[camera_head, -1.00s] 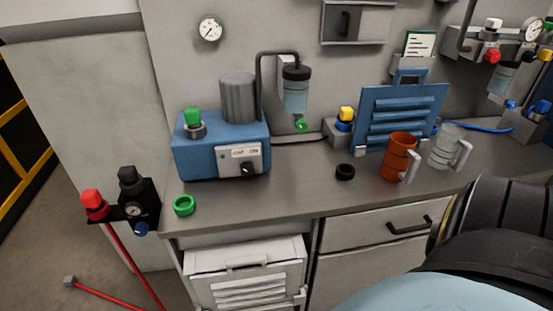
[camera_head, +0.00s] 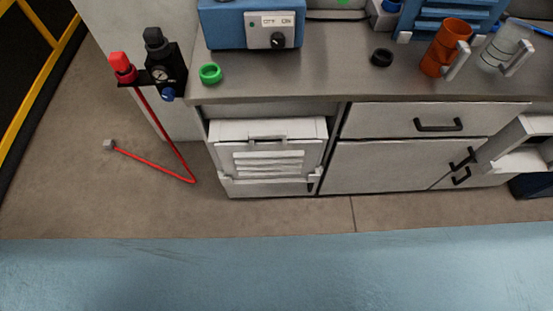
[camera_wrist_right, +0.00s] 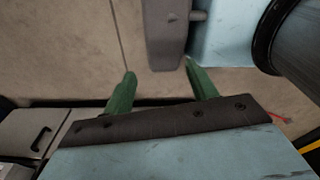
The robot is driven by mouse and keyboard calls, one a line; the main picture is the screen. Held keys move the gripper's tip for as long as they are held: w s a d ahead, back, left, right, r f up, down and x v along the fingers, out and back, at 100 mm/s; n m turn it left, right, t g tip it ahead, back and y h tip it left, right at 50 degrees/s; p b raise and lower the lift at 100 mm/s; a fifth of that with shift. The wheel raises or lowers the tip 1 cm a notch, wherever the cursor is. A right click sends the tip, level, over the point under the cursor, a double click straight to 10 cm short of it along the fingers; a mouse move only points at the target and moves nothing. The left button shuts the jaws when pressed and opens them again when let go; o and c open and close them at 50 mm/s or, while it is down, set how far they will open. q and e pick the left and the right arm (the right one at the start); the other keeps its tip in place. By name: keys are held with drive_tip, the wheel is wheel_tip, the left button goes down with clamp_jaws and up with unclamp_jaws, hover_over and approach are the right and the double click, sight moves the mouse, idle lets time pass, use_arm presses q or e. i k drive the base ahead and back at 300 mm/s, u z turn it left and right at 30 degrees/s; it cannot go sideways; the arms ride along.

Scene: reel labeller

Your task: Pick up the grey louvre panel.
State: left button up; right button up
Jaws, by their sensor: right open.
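The grey louvre panel (camera_head: 268,160) is pale, with several horizontal slats and a handle bar at its top. It is at the front of the open bay under the left end of the bench, near the floor. My right gripper (camera_wrist_right: 159,67) shows only in its wrist view, with two green fingers spread apart and nothing between them. The panel cannot be made out in that view. My left gripper is not in view.
On the bench (camera_head: 340,75) are a blue machine (camera_head: 230,27), a green ring (camera_head: 210,74), a black ring (camera_head: 381,58), an orange mug (camera_head: 444,50) and a blue louvre panel (camera_head: 455,18). A red hose (camera_head: 150,165) reaches the floor at left. Floor before the panel is clear.

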sight(251, 160)
drive_tip(key=z, duration=0.45)
drive_tip(key=k, duration=1.15)
drive_tip(key=z, duration=0.55)
